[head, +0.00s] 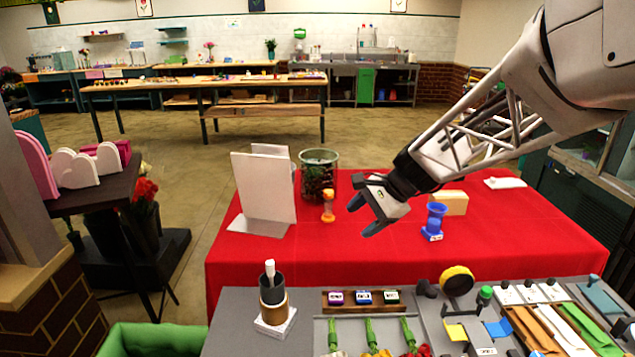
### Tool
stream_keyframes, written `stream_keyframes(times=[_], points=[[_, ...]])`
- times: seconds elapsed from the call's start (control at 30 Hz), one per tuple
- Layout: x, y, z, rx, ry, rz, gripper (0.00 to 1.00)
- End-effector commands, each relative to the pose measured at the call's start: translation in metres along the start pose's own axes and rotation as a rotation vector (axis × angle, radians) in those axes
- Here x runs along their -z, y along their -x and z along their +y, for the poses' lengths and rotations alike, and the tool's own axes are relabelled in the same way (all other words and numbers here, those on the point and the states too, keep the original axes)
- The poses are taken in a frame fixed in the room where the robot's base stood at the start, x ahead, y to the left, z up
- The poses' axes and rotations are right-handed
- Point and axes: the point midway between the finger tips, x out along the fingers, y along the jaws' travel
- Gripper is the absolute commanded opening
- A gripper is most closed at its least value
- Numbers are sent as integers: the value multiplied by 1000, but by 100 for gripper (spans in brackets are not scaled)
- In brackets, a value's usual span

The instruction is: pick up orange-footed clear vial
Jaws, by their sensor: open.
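The orange-footed vial (328,206) stands upright on the red-covered table (290,262), left of the middle. It is small, with orange at its top and foot; its clear part is too small to make out well. My gripper (363,217) reaches in from the right, with its fingers pointing left and down. It is open and empty, a short way to the right of the vial and apart from it.
A white standing panel (264,188) and a dark-filled glass jar (319,177) stand left of and behind the vial. A blue vial-like piece (433,221) and a tan block (449,203) stand to the right. A grey bench with tools is in front.

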Motion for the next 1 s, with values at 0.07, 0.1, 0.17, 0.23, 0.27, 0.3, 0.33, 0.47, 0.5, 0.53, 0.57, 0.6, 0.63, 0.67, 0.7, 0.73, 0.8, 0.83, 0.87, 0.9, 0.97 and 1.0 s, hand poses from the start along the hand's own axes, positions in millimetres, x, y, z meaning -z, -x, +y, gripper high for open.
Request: stream_keyframes(times=[0.07,0.1,0.17,0.23,0.27,0.3,0.33,0.47,0.5,0.53,0.57,0.6,0.63,0.67,0.7,0.73,0.8,0.83,0.87,0.9,0.97,1.0], points=[[15,-9,-16,28,-70,-30,62],[22,-14,-24,42,-105,-46,62],[32,-20,-37,65,-159,-69,62],[44,-27,-51,91,-221,-96,62],[50,-31,-56,102,-247,-108,62],[57,-35,-64,116,-284,-124,62],[63,-39,-69,127,-310,-137,62],[89,-54,-93,173,-425,-191,62],[97,-59,-100,186,-460,-207,62],[103,-62,-105,197,-488,-220,62],[110,-66,-110,207,-514,-233,62],[118,-71,-116,221,-549,-249,62],[125,-74,-121,231,-576,-262,62],[132,-78,-126,242,-602,-275,62],[141,-83,-132,255,-639,-292,62],[148,-87,-136,265,-664,-304,62],[163,-96,-146,288,-723,-334,62],[169,-98,-150,297,-744,-346,62],[175,-102,-153,305,-768,-357,62],[182,-106,-157,315,-794,-371,62],[192,-110,-162,329,-828,-390,62],[197,-114,-164,336,-849,-400,62]])
